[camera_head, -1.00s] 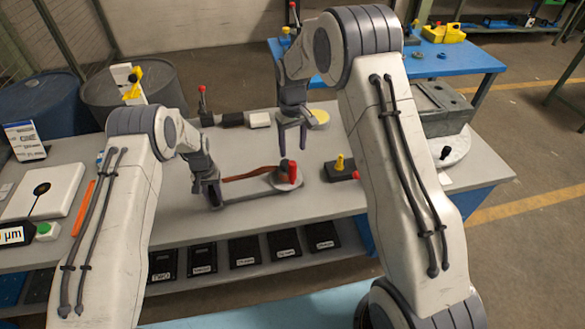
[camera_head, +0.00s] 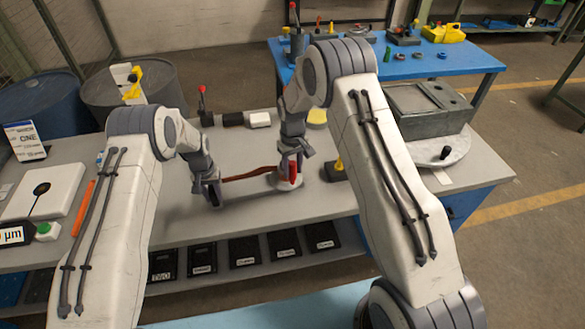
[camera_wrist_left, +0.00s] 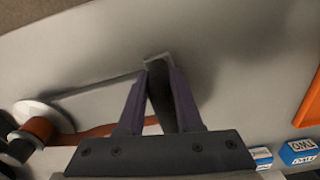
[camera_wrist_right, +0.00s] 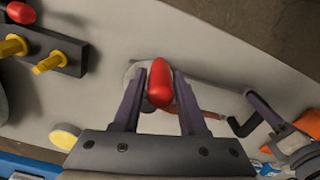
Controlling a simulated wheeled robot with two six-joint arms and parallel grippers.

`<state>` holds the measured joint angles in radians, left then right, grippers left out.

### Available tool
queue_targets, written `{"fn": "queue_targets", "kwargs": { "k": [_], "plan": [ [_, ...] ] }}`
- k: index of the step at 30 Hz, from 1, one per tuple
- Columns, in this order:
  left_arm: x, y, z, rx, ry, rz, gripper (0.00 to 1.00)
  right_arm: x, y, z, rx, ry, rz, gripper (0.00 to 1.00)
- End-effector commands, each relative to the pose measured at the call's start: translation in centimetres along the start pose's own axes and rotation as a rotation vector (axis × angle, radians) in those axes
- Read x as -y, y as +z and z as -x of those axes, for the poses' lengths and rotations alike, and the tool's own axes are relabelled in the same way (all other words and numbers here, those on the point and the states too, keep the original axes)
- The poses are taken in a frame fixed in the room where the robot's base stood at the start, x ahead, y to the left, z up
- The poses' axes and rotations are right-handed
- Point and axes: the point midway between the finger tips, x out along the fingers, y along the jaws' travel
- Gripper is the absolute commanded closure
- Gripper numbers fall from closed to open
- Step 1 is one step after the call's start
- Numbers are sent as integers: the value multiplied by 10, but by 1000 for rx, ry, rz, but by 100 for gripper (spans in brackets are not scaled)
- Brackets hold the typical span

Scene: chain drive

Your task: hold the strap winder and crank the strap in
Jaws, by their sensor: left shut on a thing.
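The strap winder, a grey bar with a round spool (camera_wrist_left: 38,112) at one end, lies on the grey bench with orange-brown strap (camera_wrist_left: 95,133) wound on it. The strap stretches along the bar (camera_wrist_left: 97,89) toward my left gripper (camera_head: 208,190). My left gripper (camera_wrist_left: 160,72) is shut on the winder's grey end piece. The red crank knob (camera_wrist_right: 160,83) stands upright over the spool, also seen in the head view (camera_head: 294,172). My right gripper (camera_wrist_right: 162,75) has its fingers on either side of this knob. Whether they grip it is unclear.
A dark block with yellow pegs (camera_wrist_right: 48,62) stands near the winder.

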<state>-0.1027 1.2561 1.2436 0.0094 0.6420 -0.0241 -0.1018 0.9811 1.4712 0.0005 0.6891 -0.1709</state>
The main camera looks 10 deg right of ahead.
Motion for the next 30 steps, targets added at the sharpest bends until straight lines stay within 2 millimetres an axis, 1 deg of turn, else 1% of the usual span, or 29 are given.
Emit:
{"fn": "queue_targets", "kwargs": {
  "k": [1, 2, 3, 30],
  "plan": [
    [0, 0, 0, 1, -1, -4, 100, 0, 0, 0, 0, 0, 0, 82],
    [0, 0, 0, 1, -1, -4, 100, 0, 0, 0, 0, 0, 0, 93],
    [0, 0, 0, 1, -1, -4, 100, 0, 0, 0, 0, 0, 0, 100],
    [0, 0, 0, 0, -1, -4, 100, 0, 0, 1, 0, 0, 0, 100]
  ]
}}
